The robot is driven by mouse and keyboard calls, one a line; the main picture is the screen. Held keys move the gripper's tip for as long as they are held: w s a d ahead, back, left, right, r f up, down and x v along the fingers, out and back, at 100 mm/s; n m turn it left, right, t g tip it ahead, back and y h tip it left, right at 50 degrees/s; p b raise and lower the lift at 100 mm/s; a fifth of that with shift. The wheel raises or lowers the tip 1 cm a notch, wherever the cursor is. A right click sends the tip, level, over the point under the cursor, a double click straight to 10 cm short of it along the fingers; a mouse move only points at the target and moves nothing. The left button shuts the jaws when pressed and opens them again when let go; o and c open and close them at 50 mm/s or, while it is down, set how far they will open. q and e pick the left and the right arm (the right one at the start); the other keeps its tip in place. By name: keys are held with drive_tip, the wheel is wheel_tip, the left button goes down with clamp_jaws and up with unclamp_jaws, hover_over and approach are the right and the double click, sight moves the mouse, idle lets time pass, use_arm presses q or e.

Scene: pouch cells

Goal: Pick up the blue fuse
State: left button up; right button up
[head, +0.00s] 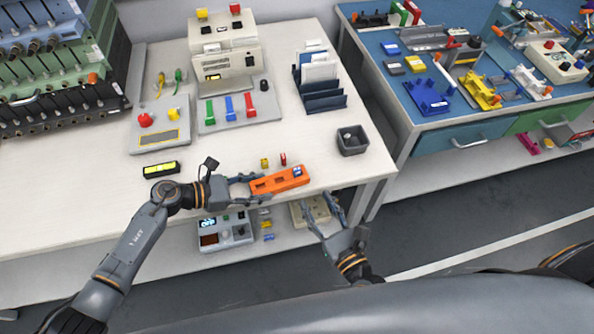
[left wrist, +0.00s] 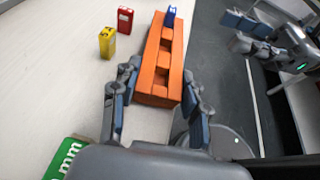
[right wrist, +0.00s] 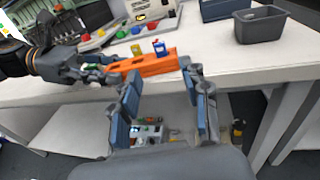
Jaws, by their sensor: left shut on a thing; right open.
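The blue fuse (head: 297,171) stands in the right end of the orange fuse holder (head: 268,185), near the table's front edge. In the left wrist view the blue fuse (left wrist: 170,16) sits upright at the holder's far end. My left gripper (head: 250,186) is shut on the near end of the orange holder, one finger on each side. My right gripper (head: 320,203) is open and empty, just off the table's front edge, near the holder's right end. In the right wrist view the blue fuse (right wrist: 160,48) shows above the holder, beyond my open right fingers.
A yellow fuse (head: 264,162) and a red fuse (head: 283,158) stand behind the holder. A grey bin (head: 352,140) stands to the right, and a black-and-yellow meter (head: 161,169) lies to the left.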

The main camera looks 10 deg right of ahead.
sight(298, 172)
drive_tip(key=x, duration=1.2)
drive_tip(key=shift+r, duration=0.15)
drive_tip(key=shift+s, duration=0.1)
drive_tip(key=shift+c, duration=0.2)
drive_tip(key=c, duration=0.8)
